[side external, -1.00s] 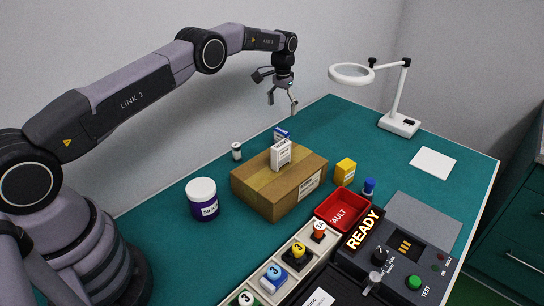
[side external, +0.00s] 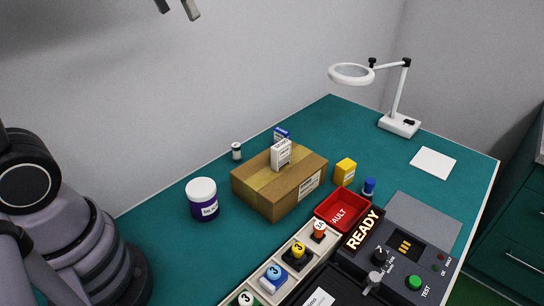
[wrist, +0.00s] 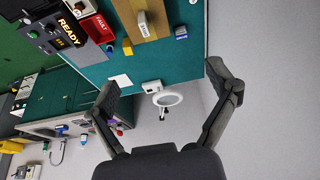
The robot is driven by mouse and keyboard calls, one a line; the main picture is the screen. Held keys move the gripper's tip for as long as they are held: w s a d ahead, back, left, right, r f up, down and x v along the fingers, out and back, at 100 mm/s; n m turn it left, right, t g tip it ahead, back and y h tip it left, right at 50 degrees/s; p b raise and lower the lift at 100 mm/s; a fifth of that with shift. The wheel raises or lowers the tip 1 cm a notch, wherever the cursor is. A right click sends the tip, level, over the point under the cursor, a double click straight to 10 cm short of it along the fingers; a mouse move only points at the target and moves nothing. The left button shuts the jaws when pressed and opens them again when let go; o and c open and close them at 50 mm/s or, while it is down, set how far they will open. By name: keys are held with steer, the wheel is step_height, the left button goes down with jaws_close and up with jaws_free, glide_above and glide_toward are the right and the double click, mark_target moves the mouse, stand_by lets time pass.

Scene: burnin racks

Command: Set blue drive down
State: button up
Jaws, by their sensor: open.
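I cannot make out the blue drive there.
A cardboard box (side external: 265,205) with a white carton (side external: 281,154) on top stands mid-bench. Around it are a purple-white jar (side external: 203,205), a yellow box (side external: 345,171) and a red fault tray (side external: 333,200). The console reads READY (side external: 362,231). A ring lamp (side external: 400,122) stands at the back.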

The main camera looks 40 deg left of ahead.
steer(key=s+f, duration=0.3)
steer(key=s, duration=0.4)
steer(key=s+f+t, duration=0.1)
steer(key=s+f, duration=0.1)
steer(key=s, duration=0.5)
steer(key=shift+s+d+f, duration=0.35)
steer(key=shift+s+f, duration=0.05)
